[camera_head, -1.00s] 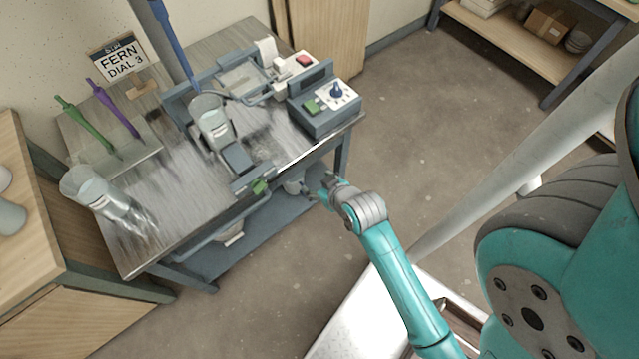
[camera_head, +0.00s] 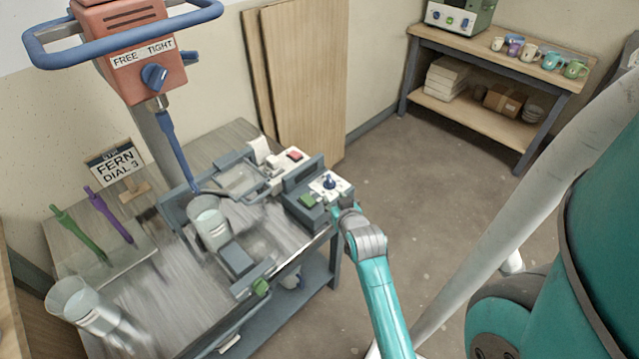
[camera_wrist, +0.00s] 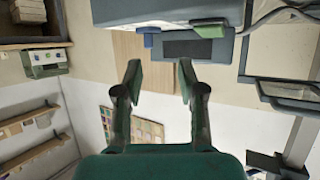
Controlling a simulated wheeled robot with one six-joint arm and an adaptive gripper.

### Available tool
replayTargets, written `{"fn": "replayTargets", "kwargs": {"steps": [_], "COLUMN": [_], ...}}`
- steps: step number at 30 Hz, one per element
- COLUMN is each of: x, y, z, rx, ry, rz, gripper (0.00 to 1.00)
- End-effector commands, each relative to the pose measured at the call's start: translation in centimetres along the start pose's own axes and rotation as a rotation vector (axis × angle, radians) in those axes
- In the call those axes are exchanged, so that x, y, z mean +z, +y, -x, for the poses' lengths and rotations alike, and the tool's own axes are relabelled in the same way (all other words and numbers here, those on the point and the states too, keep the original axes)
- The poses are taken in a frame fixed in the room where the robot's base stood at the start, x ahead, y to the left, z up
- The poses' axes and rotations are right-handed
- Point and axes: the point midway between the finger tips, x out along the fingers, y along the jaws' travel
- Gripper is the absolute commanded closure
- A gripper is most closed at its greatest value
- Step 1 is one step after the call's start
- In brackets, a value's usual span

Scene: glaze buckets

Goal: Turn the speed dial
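The speed dial (camera_head: 329,182) is a small blue knob on a white plate on top of the grey control box (camera_head: 303,214), at the table's right end. A green button (camera_head: 307,200) is beside it. My gripper (camera_head: 337,211) is close to the box's front right side, just below the dial in the head view. In the wrist view my gripper (camera_wrist: 159,72) is open with nothing between its fingers. The box (camera_wrist: 170,12) shows at the top there, with the green button (camera_wrist: 213,28) and a blue piece (camera_wrist: 148,40) that looks like the dial.
A sign (camera_head: 117,168) reads "FERN DIAL 3". The orange mixer head (camera_head: 137,50) has a blue FREE/TIGHT knob (camera_head: 154,76). A red switch (camera_head: 293,155) is behind the box.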

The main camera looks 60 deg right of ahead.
Motion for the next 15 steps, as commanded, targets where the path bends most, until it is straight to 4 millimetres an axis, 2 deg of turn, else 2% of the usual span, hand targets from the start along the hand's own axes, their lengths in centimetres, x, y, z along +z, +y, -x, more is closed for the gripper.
{"fn": "replayTargets", "kwargs": {"steps": [1, 4, 8, 15], "x": [-0.8, -1.5, -1.6, -1.8], "y": [1.1, 2.0, 2.1, 2.2], "z": [-0.4, -0.9, -1.9, -5.9], "rx": [0.021, 0.038, 0.039, 0.038], "ry": [0.015, 0.03, 0.033, 0.032], "rz": [-0.014, -0.025, -0.026, -0.025], "gripper": [0.6, 0.6, 0.6, 0.6]}}
